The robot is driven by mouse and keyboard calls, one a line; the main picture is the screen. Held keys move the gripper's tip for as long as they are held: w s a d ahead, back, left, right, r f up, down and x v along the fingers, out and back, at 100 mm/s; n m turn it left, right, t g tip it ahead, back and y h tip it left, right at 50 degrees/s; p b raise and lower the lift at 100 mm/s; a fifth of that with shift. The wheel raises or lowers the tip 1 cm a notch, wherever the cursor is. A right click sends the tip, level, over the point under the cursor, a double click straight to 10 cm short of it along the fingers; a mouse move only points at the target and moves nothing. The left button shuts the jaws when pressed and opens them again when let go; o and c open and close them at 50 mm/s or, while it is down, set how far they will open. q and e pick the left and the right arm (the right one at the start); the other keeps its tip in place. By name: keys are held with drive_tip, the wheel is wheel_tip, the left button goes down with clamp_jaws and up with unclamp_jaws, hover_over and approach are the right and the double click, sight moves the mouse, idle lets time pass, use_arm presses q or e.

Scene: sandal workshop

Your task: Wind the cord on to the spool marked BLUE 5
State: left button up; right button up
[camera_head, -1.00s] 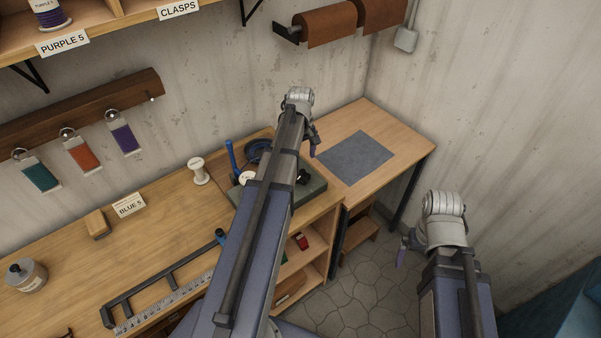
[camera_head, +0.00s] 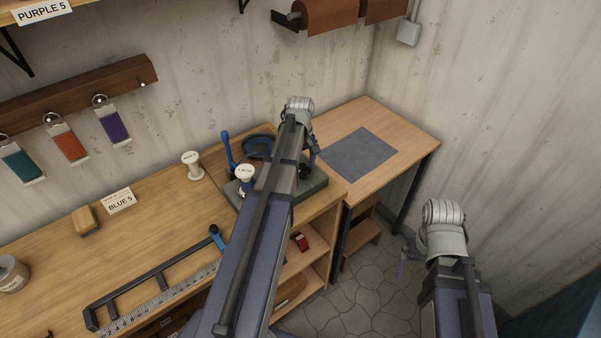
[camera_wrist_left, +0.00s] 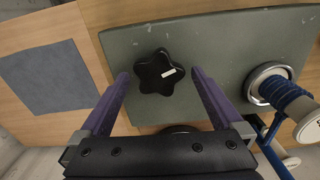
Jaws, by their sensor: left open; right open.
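A spool (camera_head: 245,172) with a white top and blue cord stands on the grey-green winding base (camera_head: 318,187); its lettering is too small to read. It also shows in the left wrist view (camera_wrist_left: 284,92), seated on a metal disc. A black star knob (camera_wrist_left: 159,73) sits on the same base. My left gripper (camera_wrist_left: 161,78) is open, its purple fingers on either side of the knob; contact cannot be told. In the head view my left arm partly hides the base. My right gripper (camera_head: 402,266) is open and empty above the floor, right of the bench.
A blue upright handle (camera_head: 227,150) and a dark blue coil (camera_head: 257,146) are behind the spool. A white spool (camera_head: 191,166) and BLUE 5 card (camera_head: 120,201) stand left on the bench. A grey mat (camera_head: 360,153) lies clear at right. A ruler frame (camera_head: 160,288) lies in front.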

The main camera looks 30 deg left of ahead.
use_arm(q)
drive_tip(key=shift+f, duration=0.15)
drive_tip(key=shift+c, duration=0.2)
drive_tip(key=c, duration=1.2)
drive_tip(key=shift+m, duration=0.3)
drive_tip(key=m, duration=1.2)
drive_tip(key=shift+w+m, duration=0.1)
drive_tip(key=shift+m, duration=0.2)
drive_tip(key=m, duration=1.2)
drive_tip(key=shift+m, duration=0.3)
